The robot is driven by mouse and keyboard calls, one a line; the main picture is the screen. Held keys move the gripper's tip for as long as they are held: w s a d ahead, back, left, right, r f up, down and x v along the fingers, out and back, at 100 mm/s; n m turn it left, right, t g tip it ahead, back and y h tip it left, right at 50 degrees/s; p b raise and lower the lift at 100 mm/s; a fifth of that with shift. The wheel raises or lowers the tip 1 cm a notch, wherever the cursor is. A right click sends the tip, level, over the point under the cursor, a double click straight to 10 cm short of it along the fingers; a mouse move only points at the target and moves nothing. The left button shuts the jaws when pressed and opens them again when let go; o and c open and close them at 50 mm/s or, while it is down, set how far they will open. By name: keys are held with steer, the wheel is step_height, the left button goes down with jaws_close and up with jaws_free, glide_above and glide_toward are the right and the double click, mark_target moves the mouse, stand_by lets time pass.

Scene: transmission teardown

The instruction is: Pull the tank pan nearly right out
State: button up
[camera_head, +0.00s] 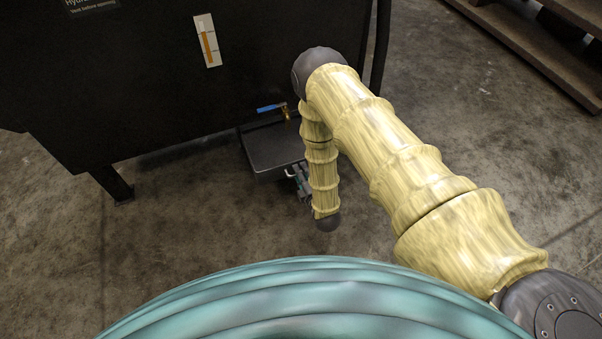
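The tank pan (270,158) is a dark shallow tray low under the black tank (170,90). Its front part sticks out past the tank's lower edge, and its back part is hidden under the tank. My arm comes in from the right and bends down by the pan's right side, hiding that side. My gripper (299,179) is low at the pan's front right corner, partly behind my own arm link. It is close to the pan's front edge. I cannot tell whether it touches the pan or whether its fingers are closed.
A valve with a blue handle (270,108) hangs from the tank just above the pan. A tank leg (112,184) stands to the left. The concrete floor (190,225) in front of the pan is clear. Wooden boards (545,45) lie at the upper right.

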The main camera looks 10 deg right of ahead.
steer(key=v, duration=1.2)
steer(key=shift+a, duration=0.1)
